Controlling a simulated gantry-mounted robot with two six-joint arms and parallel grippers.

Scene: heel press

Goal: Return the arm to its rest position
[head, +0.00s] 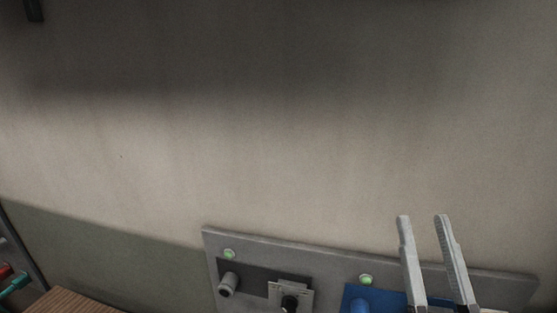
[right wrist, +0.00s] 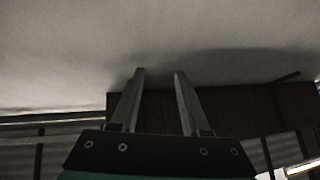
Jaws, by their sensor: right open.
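My right gripper (head: 422,218) shows at the lower right of the head view, its two pale fingers pointing up and apart with nothing between them. It stands in front of a grey panel (head: 330,262) at the bottom of the view. In the right wrist view the same gripper (right wrist: 159,72) is open and empty, with a plain pale surface beyond the tips. My left gripper is not in the head view.
The panel carries green lights (head: 229,254), a grey knob (head: 228,284) and a blue part (head: 360,297) close to my right gripper. A wooden surface (head: 72,301) and red and teal items (head: 14,286) are at the lower left.

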